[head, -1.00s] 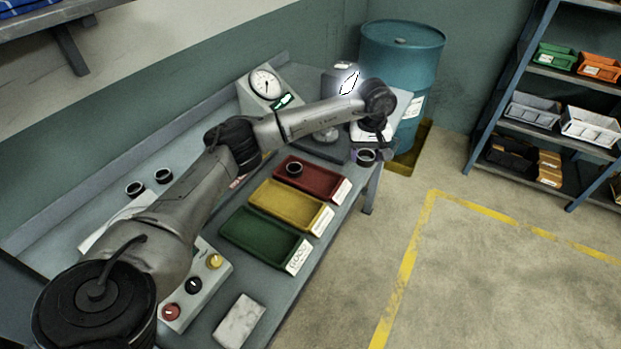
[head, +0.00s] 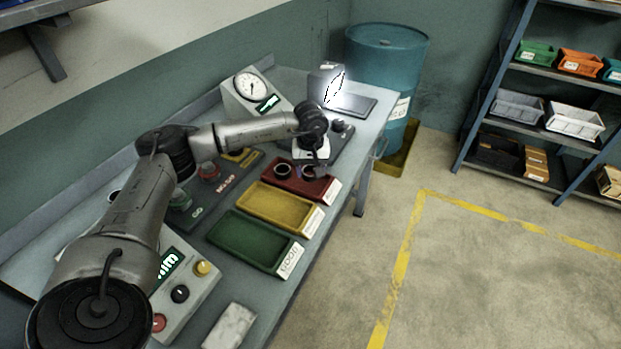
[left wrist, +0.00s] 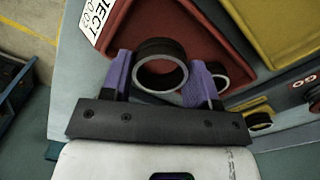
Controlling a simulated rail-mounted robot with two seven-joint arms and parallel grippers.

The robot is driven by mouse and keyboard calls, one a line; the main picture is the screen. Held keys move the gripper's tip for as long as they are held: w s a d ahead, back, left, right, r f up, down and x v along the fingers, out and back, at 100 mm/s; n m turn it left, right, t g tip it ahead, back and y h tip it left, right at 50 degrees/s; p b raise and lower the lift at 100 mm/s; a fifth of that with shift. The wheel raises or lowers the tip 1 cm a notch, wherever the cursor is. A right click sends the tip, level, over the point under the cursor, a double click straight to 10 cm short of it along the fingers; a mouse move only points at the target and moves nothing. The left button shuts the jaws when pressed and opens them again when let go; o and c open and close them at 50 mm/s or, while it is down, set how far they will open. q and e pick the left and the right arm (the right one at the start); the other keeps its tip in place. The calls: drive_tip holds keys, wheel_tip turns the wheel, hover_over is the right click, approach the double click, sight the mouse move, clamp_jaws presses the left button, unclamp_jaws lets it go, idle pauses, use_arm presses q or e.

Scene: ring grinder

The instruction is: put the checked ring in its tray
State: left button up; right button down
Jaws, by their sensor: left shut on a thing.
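My left gripper (head: 310,170) is shut on a dark ring with a pale rim (left wrist: 160,67), held between its purple fingers in the left wrist view. In the head view the held ring (head: 308,172) is at the red tray (head: 323,189), over its right part. I cannot tell whether it touches the tray floor. A second dark ring (head: 283,171) lies in the red tray, to the left of the held one. The red tray (left wrist: 140,28) carries a REJECT label in the left wrist view. My right gripper is not in view.
A yellow tray (head: 280,209) and a green tray (head: 245,244) labelled GOOD stand nearer on the bench. A gauge (head: 248,87), a control box with buttons (head: 180,292) and a blue drum (head: 388,65) stand around. Another ring (head: 114,196) shows behind my arm.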

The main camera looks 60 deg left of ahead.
sight(311, 185)
use_arm(q)
drive_tip(key=shift+f+b, duration=0.3)
drive_tip(key=shift+f, duration=1.35)
drive_tip(key=shift+f, duration=0.1)
drive_tip(key=shift+f, duration=0.1)
drive_tip(key=o, duration=0.8)
drive_tip(key=shift+c, duration=0.2)
wheel_tip(311, 185, up, 12)
drive_tip(key=p, duration=0.2)
drive_tip(key=shift+r+p, duration=0.2)
drive_tip(key=shift+p, duration=0.2)
